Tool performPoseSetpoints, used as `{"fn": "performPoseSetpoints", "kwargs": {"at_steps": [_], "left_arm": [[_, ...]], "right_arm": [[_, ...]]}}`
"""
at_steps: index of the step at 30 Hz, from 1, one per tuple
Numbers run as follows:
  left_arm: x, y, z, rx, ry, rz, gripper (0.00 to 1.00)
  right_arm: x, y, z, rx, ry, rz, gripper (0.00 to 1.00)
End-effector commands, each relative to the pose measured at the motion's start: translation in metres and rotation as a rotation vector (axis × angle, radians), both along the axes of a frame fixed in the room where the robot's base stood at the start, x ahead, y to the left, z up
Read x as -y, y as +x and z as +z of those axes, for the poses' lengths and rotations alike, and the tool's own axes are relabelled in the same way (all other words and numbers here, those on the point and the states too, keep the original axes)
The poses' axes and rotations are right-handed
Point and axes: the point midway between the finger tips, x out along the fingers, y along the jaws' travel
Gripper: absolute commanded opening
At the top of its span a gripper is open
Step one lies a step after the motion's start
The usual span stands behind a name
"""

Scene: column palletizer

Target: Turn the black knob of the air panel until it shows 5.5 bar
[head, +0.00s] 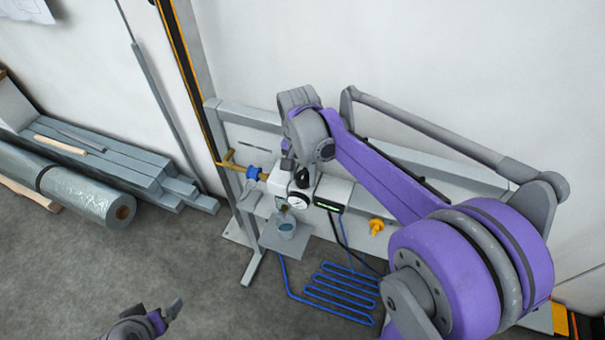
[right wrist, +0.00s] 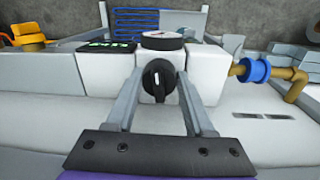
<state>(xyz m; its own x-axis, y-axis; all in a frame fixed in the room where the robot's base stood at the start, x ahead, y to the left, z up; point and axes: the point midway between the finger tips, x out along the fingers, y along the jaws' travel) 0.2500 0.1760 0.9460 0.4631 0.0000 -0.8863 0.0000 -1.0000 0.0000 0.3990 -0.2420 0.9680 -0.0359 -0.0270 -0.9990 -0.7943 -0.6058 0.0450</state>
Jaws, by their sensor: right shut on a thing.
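The black knob (right wrist: 158,80) is on the front of a white block of the air panel, between the fingers of my right gripper (right wrist: 159,84). The right gripper (head: 294,170) is shut on the knob, which shows small and partly hidden in the head view (head: 303,181). A round white gauge (head: 298,202) sits beside the knob; in the right wrist view (right wrist: 162,41) its face is seen at a steep slant. A small display (head: 328,206) has green digits too small to read surely. My left gripper (head: 172,312) is at the bottom left, away from the panel; its opening is unclear.
A blue-ringed brass pipe (head: 253,173) joins the panel's left side. A yellow fitting (head: 376,226) and blue coiled hose (head: 340,285) are to the right and below. Grey beams (head: 110,165) and a wrapped roll (head: 85,195) lie at left. Floor between is clear.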

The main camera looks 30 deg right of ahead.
Motion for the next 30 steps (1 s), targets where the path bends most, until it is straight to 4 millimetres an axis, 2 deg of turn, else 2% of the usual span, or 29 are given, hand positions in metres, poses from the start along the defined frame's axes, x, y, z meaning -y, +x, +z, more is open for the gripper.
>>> {"fn": "performPoseSetpoints", "kwargs": {"at_steps": [18,30], "left_arm": [[0.000,-0.003,-0.010,-0.006,0.000,0.000,1.00],[0.000,-0.004,-0.013,-0.008,0.000,0.000,1.00]], "right_arm": [[0.001,-0.002,0.000,0.000,-0.001,0.562,0.00],[0.002,-0.003,0.000,0.000,-0.001,0.834,0.00]]}}
